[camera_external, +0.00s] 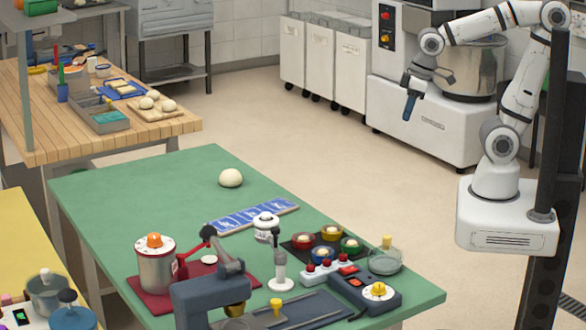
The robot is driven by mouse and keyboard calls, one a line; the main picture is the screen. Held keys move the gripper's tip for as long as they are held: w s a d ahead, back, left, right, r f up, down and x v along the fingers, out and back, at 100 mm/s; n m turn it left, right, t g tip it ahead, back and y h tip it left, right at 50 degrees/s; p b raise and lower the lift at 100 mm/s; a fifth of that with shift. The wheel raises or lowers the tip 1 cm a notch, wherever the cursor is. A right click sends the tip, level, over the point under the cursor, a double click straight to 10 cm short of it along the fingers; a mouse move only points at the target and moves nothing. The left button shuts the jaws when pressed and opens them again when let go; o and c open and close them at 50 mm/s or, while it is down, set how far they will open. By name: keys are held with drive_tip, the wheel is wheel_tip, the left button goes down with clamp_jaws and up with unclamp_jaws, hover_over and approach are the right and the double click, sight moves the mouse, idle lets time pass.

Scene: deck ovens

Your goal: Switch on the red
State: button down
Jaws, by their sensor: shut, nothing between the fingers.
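Several red things show. A white strip (318,277) near the front right of the green table carries red buttons (326,263). Beside it a dark blue-grey box (384,304) has red parts (349,270) on top and a white dial with a yellow knob (378,290). A red button (385,13) sits on the dark panel of the large mixer at the back. Whether any switch is on cannot be told. My gripper (409,106) is shut and empty, pointing down in front of the mixer, beyond the table and well apart from the strip and box.
On the green table (130,190) stand a metal pot (157,270) on a red mat, a dark press-like device (205,295), colored bowls (331,233) on a dark tray, a glass bowl (385,262), a blue strip (252,217) and dough (231,178). The table's far left is clear.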

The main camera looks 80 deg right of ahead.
drive_tip(key=w+a+f+n+b, duration=0.2)
drive_tip(key=w+a, duration=0.4)
drive_tip(key=a, duration=0.4)
drive_tip(key=n+y+b, duration=0.3)
drive_tip(key=n+b, duration=0.1)
drive_tip(key=n, duration=0.2)
hover_over(344, 268)
drive_tip(key=s+d, duration=0.4)
wheel_tip(344, 268, down, 7)
drive_tip(key=shift+s, duration=0.15)
drive_tip(key=p+x, duration=0.1)
drive_tip(key=x, duration=1.3)
drive_tip(key=shift+s+d+f+p, duration=0.1)
drive_tip(key=shift+s+d+p, duration=0.05)
drive_tip(key=shift+d+p, duration=0.15)
drive_tip(key=shift+a+p, duration=0.1)
drive_tip(key=shift+p, duration=0.2)
